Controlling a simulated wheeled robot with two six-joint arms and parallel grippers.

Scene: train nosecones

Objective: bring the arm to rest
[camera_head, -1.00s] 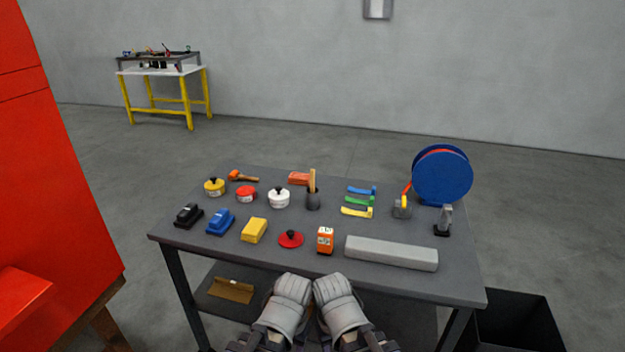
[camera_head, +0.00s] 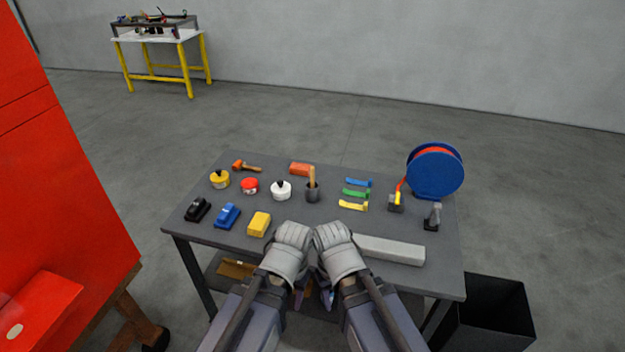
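My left gripper (camera_head: 292,238) and my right gripper (camera_head: 332,238) sit side by side at the table's front edge, in grey padded covers. They are close together, with a narrow gap between them. Their fingers are not clear enough to tell open from shut, and no held thing shows. Both of my forearms rise from the bottom of the picture. The grippers cover part of the front middle of the dark grey table (camera_head: 400,275).
A black bin (camera_head: 490,310) stands right. A red panel (camera_head: 60,160) stands left.

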